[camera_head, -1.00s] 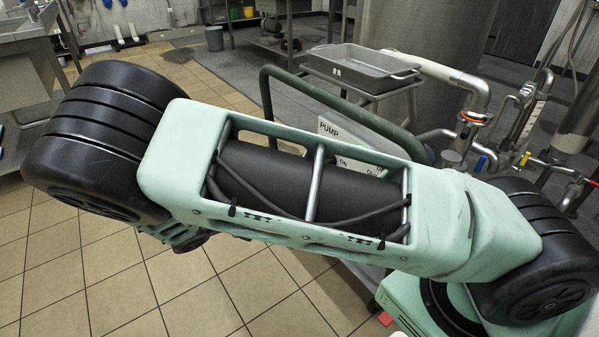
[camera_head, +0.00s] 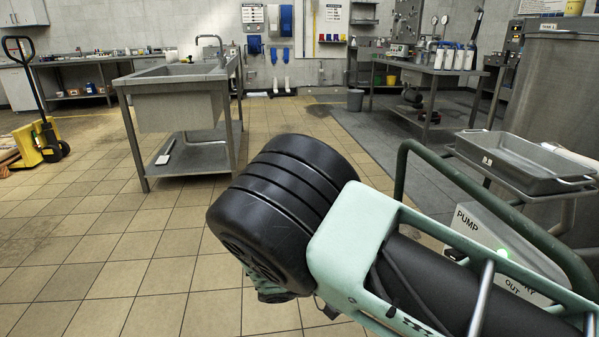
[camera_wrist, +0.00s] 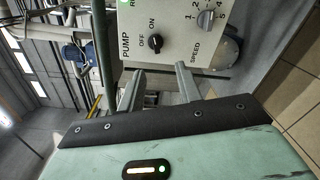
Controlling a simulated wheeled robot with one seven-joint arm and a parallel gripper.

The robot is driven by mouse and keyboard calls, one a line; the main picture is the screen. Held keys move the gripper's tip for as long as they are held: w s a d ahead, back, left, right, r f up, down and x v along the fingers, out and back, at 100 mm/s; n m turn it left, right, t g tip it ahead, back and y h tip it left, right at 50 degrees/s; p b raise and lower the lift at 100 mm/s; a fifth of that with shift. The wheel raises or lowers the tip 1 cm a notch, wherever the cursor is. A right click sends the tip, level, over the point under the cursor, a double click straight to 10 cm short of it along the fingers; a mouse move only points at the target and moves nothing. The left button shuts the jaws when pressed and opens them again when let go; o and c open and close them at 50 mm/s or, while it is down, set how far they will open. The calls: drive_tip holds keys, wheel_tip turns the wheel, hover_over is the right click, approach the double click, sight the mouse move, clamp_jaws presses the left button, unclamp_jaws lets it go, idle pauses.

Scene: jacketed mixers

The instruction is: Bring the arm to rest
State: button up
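My gripper (camera_wrist: 158,72) shows in the wrist view. Its two grey fingers are apart, with nothing seen between them, and they point toward the pump control box (camera_wrist: 178,50). The box carries a black OFF/ON knob (camera_wrist: 155,42), a grey SPEED knob (camera_wrist: 206,19) and a green light at the top edge. The fingertips look apart from the knobs; the exact gap is hard to tell. In the head view my pale green arm stretches across the lower right, and my gripper is out of sight. The pump box (camera_head: 497,241) stands behind the arm with its green light lit.
A green tubular rail (camera_head: 475,200) curves beside the pump box, close to my arm. A grey metal tray (camera_head: 520,162) sits on a stand by a large steel vessel (camera_head: 565,95). A steel sink (camera_head: 180,95) stands at left centre. The tiled floor at left is mostly clear.

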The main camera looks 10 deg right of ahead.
drive_tip(key=s+a+r+n+y, duration=0.1)
drive_tip(key=s+a+r+y, duration=0.1)
drive_tip(key=s+r+y, duration=0.35)
drive_tip(key=s+a+r+n+y, duration=0.1)
drive_tip(key=s+a+r+y, duration=0.15)
drive_tip(key=s+y, duration=0.55)
drive_tip(key=s+a+r+n+y, duration=0.1)
drive_tip(key=s+a+r+y, duration=0.3)
drive_tip(key=s, duration=0.5)
wheel_tip(320, 180, up, 26)
drive_tip(key=d+p, duration=0.1)
drive_tip(key=p, duration=2.5)
drive_tip(key=shift+w+d+r+p, duration=0.15)
drive_tip(key=shift+w+p, duration=0.05)
drive_tip(key=shift+p, duration=0.1)
drive_tip(key=shift+y, duration=0.25)
